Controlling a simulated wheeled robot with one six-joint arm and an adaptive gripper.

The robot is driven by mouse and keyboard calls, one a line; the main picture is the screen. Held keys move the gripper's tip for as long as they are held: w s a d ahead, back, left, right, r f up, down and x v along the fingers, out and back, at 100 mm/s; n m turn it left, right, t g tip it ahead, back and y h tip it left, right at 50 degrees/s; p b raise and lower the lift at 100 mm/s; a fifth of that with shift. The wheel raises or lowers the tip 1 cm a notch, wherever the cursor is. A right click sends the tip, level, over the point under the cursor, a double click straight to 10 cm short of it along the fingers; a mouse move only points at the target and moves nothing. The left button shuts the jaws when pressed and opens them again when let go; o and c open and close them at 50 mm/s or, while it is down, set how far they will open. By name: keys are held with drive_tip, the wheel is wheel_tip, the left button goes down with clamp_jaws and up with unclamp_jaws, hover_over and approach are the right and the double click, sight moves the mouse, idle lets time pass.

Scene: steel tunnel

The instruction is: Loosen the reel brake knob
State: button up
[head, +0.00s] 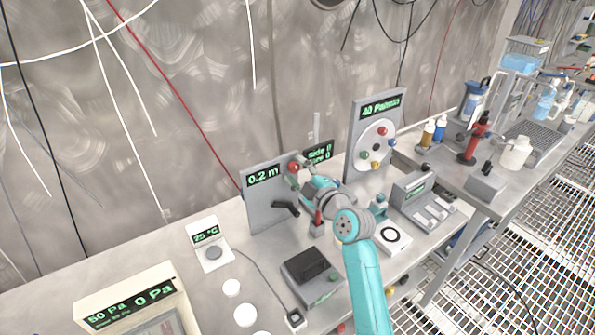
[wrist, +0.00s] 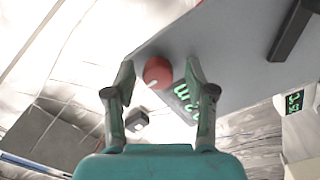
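The red knob (head: 294,167) sits at the upper right edge of the grey panel marked 0.2 m (head: 262,200). In the wrist view the knob (wrist: 158,72) is round and red with a pale mark, and lies between the tips of my gripper (wrist: 161,75). The fingers are spread, with a gap on each side of the knob. In the head view my gripper (head: 298,175) is right at the knob and partly covers it. I cannot tell whether a finger touches it.
A black crank-like handle (head: 286,208) sticks out of the same panel. A panel with a coloured-knob wheel (head: 377,143) stands to the right. A dark-topped box (head: 312,272) and a 25 °C meter (head: 210,244) stand in front. Loose cables hang along the wall.

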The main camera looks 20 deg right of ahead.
drive_tip(key=shift+r, duration=0.1)
drive_tip(key=s+d, duration=0.2)
drive_tip(key=s, duration=0.9)
drive_tip(key=shift+s+d, duration=0.15)
drive_tip(key=shift+s, duration=0.25)
